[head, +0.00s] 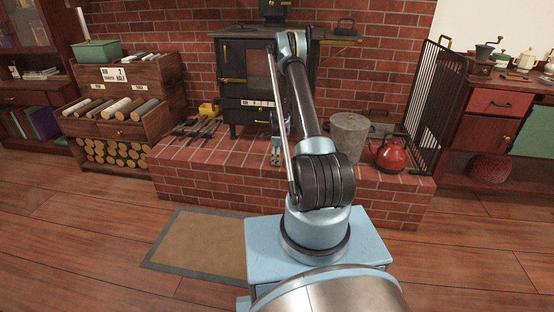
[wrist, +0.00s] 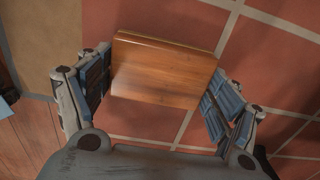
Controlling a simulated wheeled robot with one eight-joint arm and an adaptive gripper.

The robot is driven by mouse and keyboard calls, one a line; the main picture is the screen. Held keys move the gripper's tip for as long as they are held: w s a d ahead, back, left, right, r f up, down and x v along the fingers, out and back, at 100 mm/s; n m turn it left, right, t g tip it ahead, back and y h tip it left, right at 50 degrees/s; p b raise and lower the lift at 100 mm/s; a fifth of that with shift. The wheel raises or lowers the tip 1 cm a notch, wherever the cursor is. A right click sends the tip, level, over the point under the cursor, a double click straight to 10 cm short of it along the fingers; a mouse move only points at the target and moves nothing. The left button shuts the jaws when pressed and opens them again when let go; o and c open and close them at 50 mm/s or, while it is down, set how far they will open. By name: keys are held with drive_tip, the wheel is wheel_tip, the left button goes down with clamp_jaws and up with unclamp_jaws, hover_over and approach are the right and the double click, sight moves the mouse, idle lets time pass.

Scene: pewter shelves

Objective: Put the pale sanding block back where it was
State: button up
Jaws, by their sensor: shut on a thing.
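A wooden block (wrist: 165,72), warm orange-brown with a smooth top face, is between the two fingers of my gripper (wrist: 160,92) in the wrist view. I take it as the sanding block, though it looks more orange than pale. My gripper is shut on it, with the left pad and the right pad at its sides. Red tiles with pale joints lie beyond it. In the head view my gripper (head: 278,152) is low over the brick hearth (head: 240,172), in front of the stove. The block cannot be made out there.
A black stove (head: 238,85) stands behind. Dark tools (head: 195,128) and a yellow object (head: 208,109) lie left on the hearth. A grey bucket (head: 348,135), red kettle (head: 391,154) and black fire screen (head: 433,105) stand right. A log rack (head: 118,115) is left; a mat (head: 200,245) lies in front.

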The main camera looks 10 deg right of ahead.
drive_tip(key=shift+f, duration=0.1)
drive_tip(key=o, duration=0.9)
drive_tip(key=shift+o, duration=0.2)
drive_tip(key=s+r+n, duration=0.2)
drive_tip(key=s+r, duration=0.1)
drive_tip(key=r, duration=0.7)
drive_tip(key=s+r+n, duration=0.1)
drive_tip(key=s+r, duration=0.2)
drive_tip(key=r, duration=0.7)
drive_tip(key=s+r+n, duration=0.2)
drive_tip(key=s+r, duration=0.2)
drive_tip(key=r, duration=0.6)
drive_tip(key=s+r+n+t, duration=0.1)
drive_tip(key=s+r+n, duration=0.4)
drive_tip(key=s+r, duration=0.75)
drive_tip(key=s+r+n, duration=0.1)
drive_tip(key=s+n, duration=0.5)
drive_tip(key=s, duration=1.3)
drive_tip(key=s+f+n, duration=0.3)
drive_tip(key=s, duration=0.4)
drive_tip(key=s+f+n+t, duration=0.1)
drive_tip(key=s+f+n, duration=0.1)
drive_tip(key=s, duration=0.6)
drive_tip(key=shift+a+f+n, duration=0.15)
drive_tip(key=shift+f+n, duration=0.25)
drive_tip(key=shift+f, duration=0.45)
